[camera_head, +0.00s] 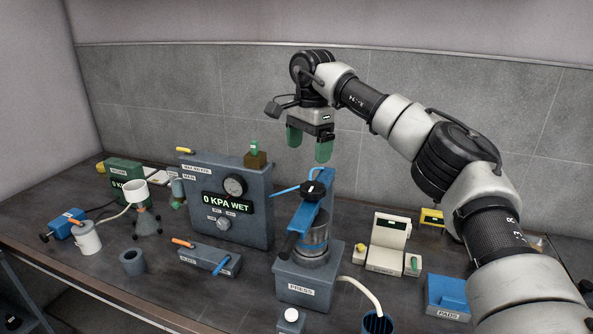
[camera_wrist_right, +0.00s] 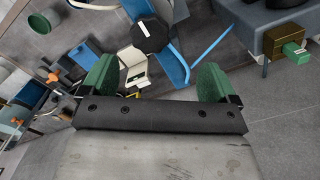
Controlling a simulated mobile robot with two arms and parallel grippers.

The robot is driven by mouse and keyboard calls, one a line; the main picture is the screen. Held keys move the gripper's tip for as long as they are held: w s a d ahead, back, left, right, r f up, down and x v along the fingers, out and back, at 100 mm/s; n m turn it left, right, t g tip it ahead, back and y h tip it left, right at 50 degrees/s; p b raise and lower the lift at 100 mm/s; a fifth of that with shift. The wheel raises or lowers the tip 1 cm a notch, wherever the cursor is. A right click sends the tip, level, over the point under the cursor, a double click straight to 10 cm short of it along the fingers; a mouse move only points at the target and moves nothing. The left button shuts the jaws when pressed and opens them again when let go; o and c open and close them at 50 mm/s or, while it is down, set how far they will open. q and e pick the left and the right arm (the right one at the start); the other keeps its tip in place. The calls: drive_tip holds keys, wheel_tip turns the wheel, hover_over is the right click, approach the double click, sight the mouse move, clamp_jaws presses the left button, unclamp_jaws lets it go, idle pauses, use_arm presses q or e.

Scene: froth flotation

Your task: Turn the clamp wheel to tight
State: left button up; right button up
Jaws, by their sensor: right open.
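The clamp wheel (camera_head: 313,188), a small black knob with a pale mark, sits on top of the blue-framed press (camera_head: 290,278) in the middle of the bench. In the right wrist view the black wheel (camera_wrist_right: 150,35) shows beyond the fingers, near the top of the picture. My right gripper (camera_head: 308,145) has green fingers pointing down. It is open and empty, above the wheel and apart from it. Its spread fingers also show in the right wrist view (camera_wrist_right: 156,80). My left gripper is not in view.
A grey panel (camera_head: 262,215) reading "0 KPA WET" stands left of the press, with a green-topped brown block (camera_head: 255,158) on it. A blue bar (camera_head: 286,190) juts left from the press. A white device (camera_head: 388,240) and a blue pads box (camera_head: 448,294) stand to the right.

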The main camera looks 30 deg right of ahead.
sight(314, 185)
drive_tip(key=shift+s+d+f+p, duration=0.55)
drive_tip(key=shift+s+d+f, duration=0.15)
drive_tip(key=shift+s, duration=0.15)
drive_tip(key=f, duration=0.2)
drive_tip(key=f+p, duration=0.1)
drive_tip(key=shift+s, duration=0.25)
drive_tip(key=f, duration=0.1)
drive_tip(key=w+f, duration=0.1)
drive_tip(key=f, duration=0.1)
drive_tip(key=shift+w+f+p, duration=0.1)
drive_tip(key=shift+p, duration=0.3)
drive_tip(key=shift+a+f, duration=0.1)
drive_tip(key=shift+f, duration=0.7)
drive_tip(key=shift+c, duration=1.6)
drive_tip(key=c, duration=0.6)
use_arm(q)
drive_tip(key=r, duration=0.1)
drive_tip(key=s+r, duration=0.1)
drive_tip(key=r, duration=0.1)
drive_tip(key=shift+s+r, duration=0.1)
